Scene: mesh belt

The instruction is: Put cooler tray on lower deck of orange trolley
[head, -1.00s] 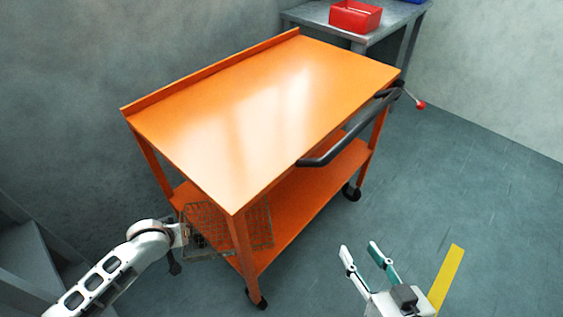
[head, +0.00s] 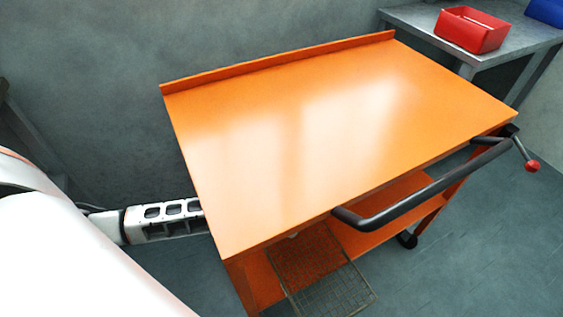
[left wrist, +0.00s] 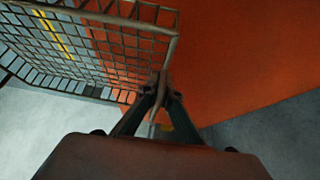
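The cooler tray is a wire mesh tray (head: 318,272). In the head view it shows below the top deck's front edge, partly over the lower deck (head: 378,237) of the orange trolley and partly sticking out past its front edge. In the left wrist view the mesh (left wrist: 95,45) fills the upper left. My left gripper (left wrist: 162,92) is shut on the tray's wire rim, with orange surface behind it. The trolley's top deck (head: 300,130) hides my left gripper in the head view. Whether the tray touches the lower deck I cannot tell. My right gripper is out of view.
The black push handle (head: 430,190) juts out at the trolley's right front. A grey table (head: 425,18) with a red bin (head: 470,30) stands at the back right. A grey wall is close behind the trolley. Open floor (head: 480,260) lies at the front right.

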